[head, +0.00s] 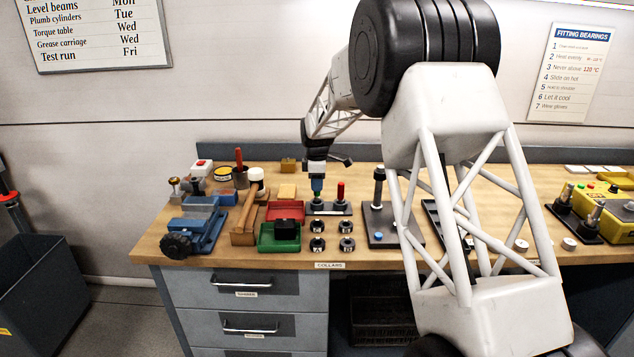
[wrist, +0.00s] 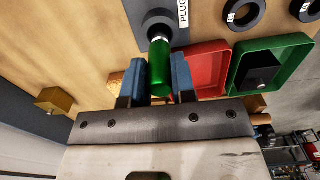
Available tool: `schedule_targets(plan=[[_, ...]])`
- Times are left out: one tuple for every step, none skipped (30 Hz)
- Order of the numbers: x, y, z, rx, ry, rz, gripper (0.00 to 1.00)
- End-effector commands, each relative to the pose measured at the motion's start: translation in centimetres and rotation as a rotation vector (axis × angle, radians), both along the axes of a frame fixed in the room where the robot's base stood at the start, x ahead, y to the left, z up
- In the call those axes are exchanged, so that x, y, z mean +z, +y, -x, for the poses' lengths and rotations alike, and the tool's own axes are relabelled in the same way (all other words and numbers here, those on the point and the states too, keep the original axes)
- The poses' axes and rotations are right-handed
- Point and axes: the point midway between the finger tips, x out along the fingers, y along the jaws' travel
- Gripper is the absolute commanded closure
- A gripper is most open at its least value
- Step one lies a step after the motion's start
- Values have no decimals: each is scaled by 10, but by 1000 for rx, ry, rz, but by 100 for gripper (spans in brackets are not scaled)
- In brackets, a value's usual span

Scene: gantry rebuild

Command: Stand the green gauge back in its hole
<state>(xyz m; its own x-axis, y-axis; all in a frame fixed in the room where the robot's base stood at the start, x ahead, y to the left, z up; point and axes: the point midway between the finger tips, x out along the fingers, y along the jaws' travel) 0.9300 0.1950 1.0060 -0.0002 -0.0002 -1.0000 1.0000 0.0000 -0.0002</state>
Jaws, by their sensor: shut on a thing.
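The green gauge (head: 317,187) is upright in my gripper (head: 317,176), over the left part of the grey gauge block (head: 343,209). In the wrist view the green gauge (wrist: 159,66) lies between the two blue finger pads of my gripper (wrist: 160,62). Its pale metal end is at a round dark hole in the block (wrist: 190,38), which bears a label starting "PLUG". I cannot tell how far the end is inside the hole. A red-handled gauge (head: 341,190) stands in the block, right of the green one.
A red tray (head: 287,210) and a green tray (head: 267,240) with a dark block lie left of the gauge block. Several dark collars (head: 317,226) lie in front. A hammer (head: 246,222) and a blue vise (head: 196,228) are further left. A dark stand (head: 378,222) is at right.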

Motion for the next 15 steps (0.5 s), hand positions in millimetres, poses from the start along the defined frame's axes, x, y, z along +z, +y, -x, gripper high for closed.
schedule_targets(plan=[[-1, 0, 0, 0, 0, 0, 100], [-2, 0, 0, 0, 0, 0, 100], [-3, 0, 0, 0, 0, 0, 100], [-3, 0, 0, 0, 0, 0, 100], [-4, 0, 0, 0, 0, 0, 100], [-5, 0, 0, 0, 0, 0, 100], [-5, 0, 0, 0, 0, 0, 100], [-6, 0, 0, 0, 0, 0, 100], [-7, 0, 0, 0, 0, 0, 100], [-7, 0, 0, 0, 0, 0, 100], [-8, 0, 0, 0, 0, 0, 100], [-9, 0, 0, 0, 0, 0, 100], [-9, 0, 0, 0, 0, 0, 100], [-10, 0, 0, 0, 0, 0, 100], [-10, 0, 0, 0, 0, 0, 100]])
